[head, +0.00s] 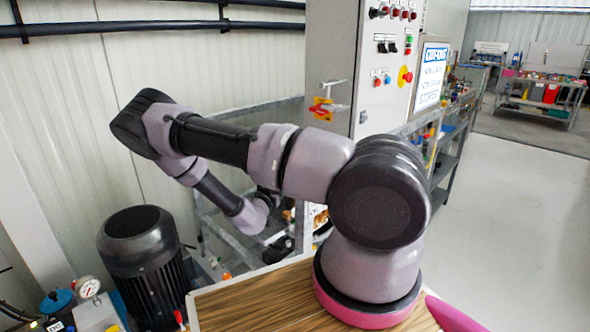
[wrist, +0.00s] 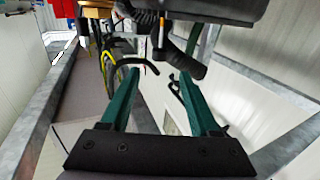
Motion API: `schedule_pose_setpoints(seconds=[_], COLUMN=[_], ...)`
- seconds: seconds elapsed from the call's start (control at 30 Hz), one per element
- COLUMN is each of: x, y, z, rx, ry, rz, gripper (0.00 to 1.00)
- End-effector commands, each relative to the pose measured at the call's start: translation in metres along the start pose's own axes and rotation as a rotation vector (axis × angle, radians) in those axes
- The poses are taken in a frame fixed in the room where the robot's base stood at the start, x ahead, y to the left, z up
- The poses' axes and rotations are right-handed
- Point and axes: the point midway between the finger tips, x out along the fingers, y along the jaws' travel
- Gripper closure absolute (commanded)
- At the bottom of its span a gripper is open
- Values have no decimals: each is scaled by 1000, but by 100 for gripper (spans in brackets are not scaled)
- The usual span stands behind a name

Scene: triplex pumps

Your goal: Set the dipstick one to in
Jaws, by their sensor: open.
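My gripper (wrist: 158,74) shows in the wrist view as two green fingers standing apart on a black base, with nothing held between them. A thin upright piece with an orange tip (wrist: 161,36) shows beyond the fingertips, against a dark body (wrist: 225,8); I cannot tell whether it is the dipstick. Black curved hose-like parts lie near both fingertips. No dipstick can be made out in the head view.
A black finned motor (head: 147,262) and a pressure gauge (head: 88,287) stand at lower left. Metal frame rails surround the arm's end. Open floor (head: 510,220) lies at right.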

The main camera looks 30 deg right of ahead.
Motion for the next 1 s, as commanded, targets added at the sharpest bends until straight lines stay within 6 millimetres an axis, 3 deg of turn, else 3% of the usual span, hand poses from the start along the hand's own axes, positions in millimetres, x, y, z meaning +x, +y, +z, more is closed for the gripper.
schedule_pose_setpoints(seconds=[0.5,0.7,0.97,1.0], x=[88,102,103,103], y=[1,1,0,0], z=[0,0,0,0], rx=[2,1,1,1], ry=[-2,-2,-2,-2], rz=[3,2,1,1], gripper=[38,38,38,45])
